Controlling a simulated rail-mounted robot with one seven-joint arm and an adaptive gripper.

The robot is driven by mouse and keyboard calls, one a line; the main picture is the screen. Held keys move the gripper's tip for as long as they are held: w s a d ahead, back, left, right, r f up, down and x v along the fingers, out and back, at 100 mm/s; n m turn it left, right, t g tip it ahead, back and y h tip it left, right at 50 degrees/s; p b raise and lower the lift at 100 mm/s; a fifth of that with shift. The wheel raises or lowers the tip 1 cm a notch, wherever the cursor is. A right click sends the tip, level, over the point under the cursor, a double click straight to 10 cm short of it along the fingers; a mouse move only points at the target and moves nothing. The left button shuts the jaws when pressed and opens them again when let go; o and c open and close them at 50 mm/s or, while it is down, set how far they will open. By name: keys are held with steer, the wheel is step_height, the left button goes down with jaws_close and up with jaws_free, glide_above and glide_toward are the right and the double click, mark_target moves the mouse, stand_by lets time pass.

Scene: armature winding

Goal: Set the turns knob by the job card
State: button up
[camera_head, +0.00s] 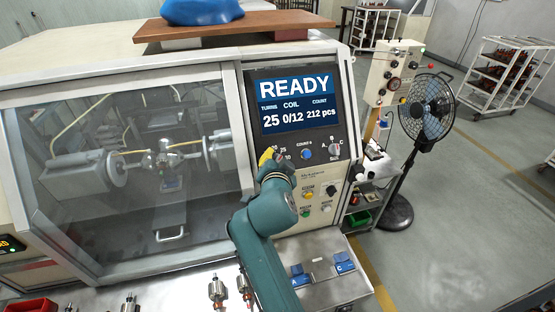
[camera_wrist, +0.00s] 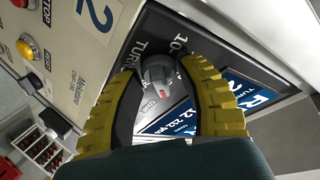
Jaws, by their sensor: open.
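The turns knob (camera_wrist: 157,74) is a round grey knob with a red mark, on the dark panel marked "TURNS". In the wrist view it sits between the yellow-and-black fingers of my open gripper (camera_wrist: 158,66), with a gap visible on both sides. In the head view my gripper (camera_head: 270,157) is at the panel and hides the knob. The machine's screen (camera_head: 294,100) reads "READY", turns 25, coil 0/12, count 212 pcs.
A blue button (camera_head: 306,154) and a selector knob (camera_head: 335,148) sit right of my gripper, with more buttons below. A glass guard (camera_head: 140,165) covers the winder at left. A fan (camera_head: 426,112) stands right.

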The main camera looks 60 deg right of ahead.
steer(key=shift+c, duration=0.2)
jaws_close()
